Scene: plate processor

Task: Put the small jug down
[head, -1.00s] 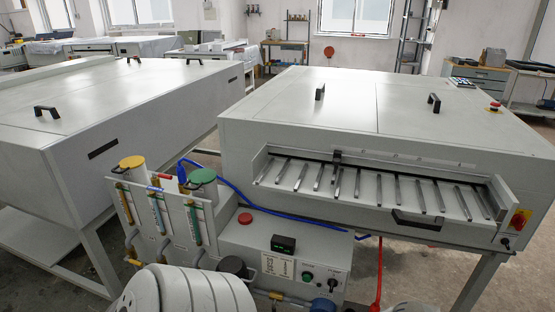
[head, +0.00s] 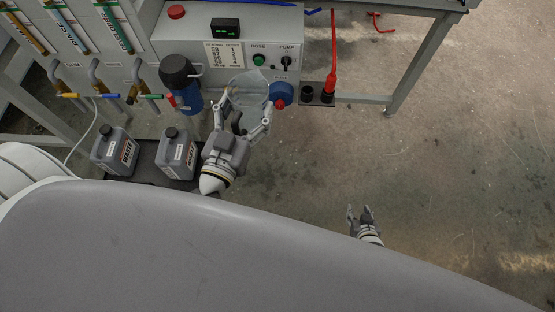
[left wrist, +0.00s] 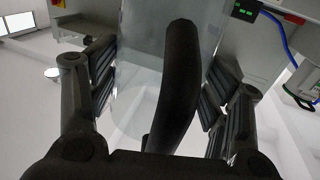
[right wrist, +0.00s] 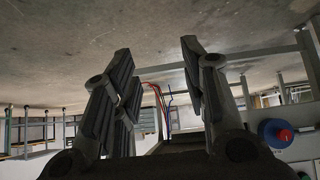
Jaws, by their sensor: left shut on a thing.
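The small jug (head: 248,86) is clear with a dark handle. My left gripper (head: 241,112) is shut on it, in front of the control box. In the left wrist view the black handle (left wrist: 178,85) stands between the two fingers (left wrist: 160,95), with the clear jug body (left wrist: 140,65) behind it. I cannot tell whether the jug's base touches anything. My right gripper (head: 359,208) is low and to the right, away from the jug. In the right wrist view its fingers (right wrist: 158,80) are apart with nothing between them.
Two grey canisters (head: 114,150) (head: 177,153) stand on a dark tray (head: 145,160) to the left. A blue filter with a black cap (head: 178,70) and a blue knob (head: 282,94) flank the jug. The floor (head: 460,160) there is clear.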

